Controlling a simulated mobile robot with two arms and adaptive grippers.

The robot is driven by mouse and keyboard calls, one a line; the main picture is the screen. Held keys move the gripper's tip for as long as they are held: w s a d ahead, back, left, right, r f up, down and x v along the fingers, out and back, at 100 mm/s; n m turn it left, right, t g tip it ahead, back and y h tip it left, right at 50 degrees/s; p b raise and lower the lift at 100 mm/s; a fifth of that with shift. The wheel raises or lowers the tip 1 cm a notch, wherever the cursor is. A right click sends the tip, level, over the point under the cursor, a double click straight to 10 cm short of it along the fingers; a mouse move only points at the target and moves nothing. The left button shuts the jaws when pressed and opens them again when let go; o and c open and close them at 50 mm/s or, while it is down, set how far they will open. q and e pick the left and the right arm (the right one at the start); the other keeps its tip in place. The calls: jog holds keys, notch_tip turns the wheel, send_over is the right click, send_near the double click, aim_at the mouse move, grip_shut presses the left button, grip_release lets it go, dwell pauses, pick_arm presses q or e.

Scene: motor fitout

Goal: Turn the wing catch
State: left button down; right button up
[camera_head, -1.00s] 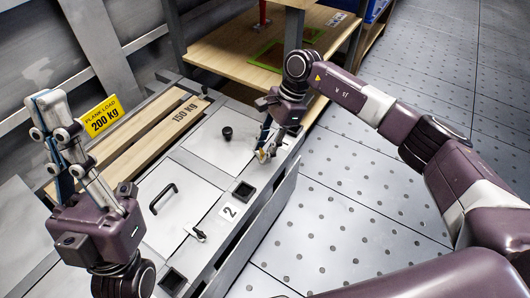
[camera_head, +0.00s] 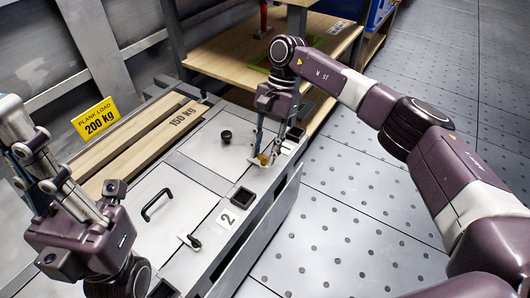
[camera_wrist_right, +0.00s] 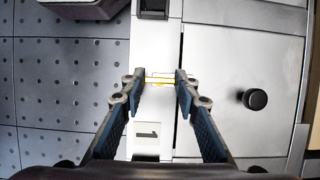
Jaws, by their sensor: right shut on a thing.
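My right gripper (camera_head: 264,158) is at the edge strip beside the far grey lid (camera_head: 205,152). Its fingers are shut on a small yellow wing catch, which shows as a thin yellow bar between the fingertips in the right wrist view (camera_wrist_right: 159,81). The fingers hide part of the catch, so its exact angle is unclear. A dark catch (camera_head: 191,240) sits on the nearer lid by the label 2, with no gripper on it. My left gripper (camera_head: 22,140) is raised at the left edge, away from the lids and partly cut off; its opening is unclear.
A black knob (camera_head: 226,136) stands on the far lid, and a black bar handle (camera_head: 157,205) on the nearer lid. Wooden planks (camera_head: 140,145) and a yellow load sign (camera_head: 95,119) lie beyond. A wooden shelf (camera_head: 225,50) stands behind. Perforated floor (camera_head: 340,215) is clear at right.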

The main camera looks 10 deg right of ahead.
dwell(0.4)
jog(key=o, duration=1.1)
jog(key=shift+o, duration=0.2)
jog(key=v, duration=1.2)
